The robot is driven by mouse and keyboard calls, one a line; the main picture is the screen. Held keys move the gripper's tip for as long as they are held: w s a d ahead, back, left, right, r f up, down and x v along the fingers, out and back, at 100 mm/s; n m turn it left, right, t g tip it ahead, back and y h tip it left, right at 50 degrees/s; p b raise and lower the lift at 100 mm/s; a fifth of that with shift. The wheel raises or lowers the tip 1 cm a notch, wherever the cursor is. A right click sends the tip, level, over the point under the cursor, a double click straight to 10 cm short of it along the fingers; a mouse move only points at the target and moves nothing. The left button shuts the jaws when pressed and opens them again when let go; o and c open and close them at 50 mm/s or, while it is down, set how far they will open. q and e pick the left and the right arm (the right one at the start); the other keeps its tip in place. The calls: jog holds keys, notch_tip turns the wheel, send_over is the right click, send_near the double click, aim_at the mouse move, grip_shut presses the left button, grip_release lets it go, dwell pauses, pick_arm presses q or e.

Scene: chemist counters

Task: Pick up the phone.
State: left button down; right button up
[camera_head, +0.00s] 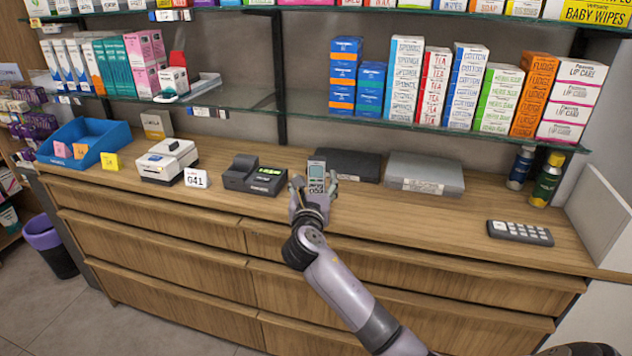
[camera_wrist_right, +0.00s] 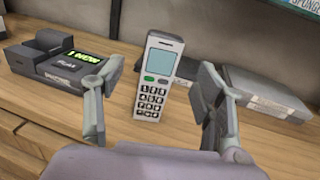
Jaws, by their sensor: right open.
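The phone (camera_head: 316,176) is a light grey handset with a small greenish screen and a keypad. It stands upright on the wooden counter. In the right wrist view the phone (camera_wrist_right: 155,80) shows between the two fingers, with a gap on each side. My right gripper (camera_head: 314,188) is open around the phone's position and does not visibly touch it. It also shows in the right wrist view (camera_wrist_right: 160,88). A dark phone base (camera_head: 254,176) with a lit green display stands to the left of the phone. My left gripper is not in view.
A dark flat box (camera_head: 346,164) and a grey flat box (camera_head: 424,175) lie behind and right of the phone. A label printer (camera_head: 167,162) and a number card (camera_head: 196,179) stand left. A keypad (camera_head: 520,233) lies right. A glass shelf (camera_head: 440,130) with boxes hangs above.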

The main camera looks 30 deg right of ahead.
aim_at(316, 169)
jog(key=shift+x, duration=3.6)
jog(key=shift+s+d, duration=0.1)
jog(key=shift+c, duration=0.5)
jog(key=c, duration=1.2)
